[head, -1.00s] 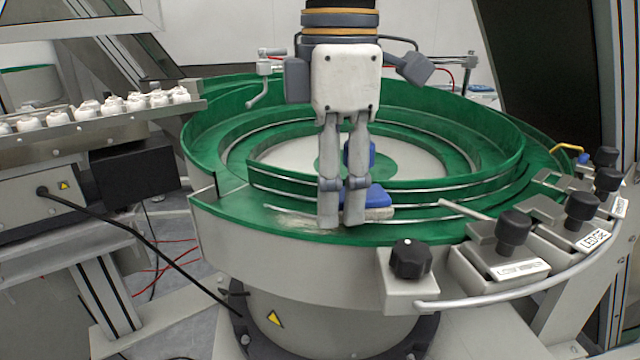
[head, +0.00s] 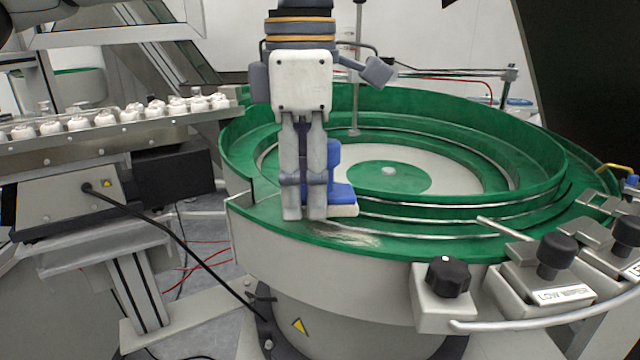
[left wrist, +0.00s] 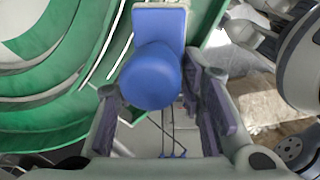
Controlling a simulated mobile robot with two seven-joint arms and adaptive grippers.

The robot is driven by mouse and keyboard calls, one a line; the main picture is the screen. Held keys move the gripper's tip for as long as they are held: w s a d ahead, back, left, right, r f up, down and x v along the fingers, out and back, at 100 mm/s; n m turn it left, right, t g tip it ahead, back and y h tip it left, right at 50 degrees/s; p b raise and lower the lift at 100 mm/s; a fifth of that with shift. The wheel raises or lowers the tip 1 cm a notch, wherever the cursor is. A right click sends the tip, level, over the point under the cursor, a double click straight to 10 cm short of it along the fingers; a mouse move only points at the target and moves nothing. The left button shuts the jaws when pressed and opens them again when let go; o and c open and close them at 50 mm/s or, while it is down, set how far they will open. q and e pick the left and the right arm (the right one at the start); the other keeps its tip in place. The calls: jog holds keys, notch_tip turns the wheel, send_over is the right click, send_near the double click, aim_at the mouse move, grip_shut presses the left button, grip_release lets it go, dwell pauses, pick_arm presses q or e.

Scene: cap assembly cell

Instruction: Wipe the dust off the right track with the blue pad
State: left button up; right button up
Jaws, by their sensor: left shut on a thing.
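My left gripper (head: 305,212) points down over the front left of the green bowl feeder (head: 300,270). It is shut on the blue pad (head: 343,193), which has a pale underside and an upright blue handle. The pad also shows between the fingers in the left wrist view (left wrist: 155,70). A pale, streaky dust patch (head: 348,237) lies on the green track (head: 425,248) at the bowl's front, just right of the gripper and nearer the camera than the pad. I cannot tell whether the pad touches the track. My right gripper is not in view.
A black knob (head: 448,277) and other knobbed units (head: 557,252) line the front right rim, with a curved metal rail below. A rail with several white caps (head: 130,112) stands at the left. A thin upright rod (head: 356,70) stands behind the gripper.

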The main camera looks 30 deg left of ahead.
pick_arm(q)
jog(key=a, duration=0.3)
jog(key=shift+s+a, duration=0.1)
jog(key=shift+s, duration=0.1)
notch_tip(320, 180, up, 6)
dwell(0.5)
jog(key=shift+r, duration=0.1)
notch_tip(320, 180, up, 3)
dwell(1.0)
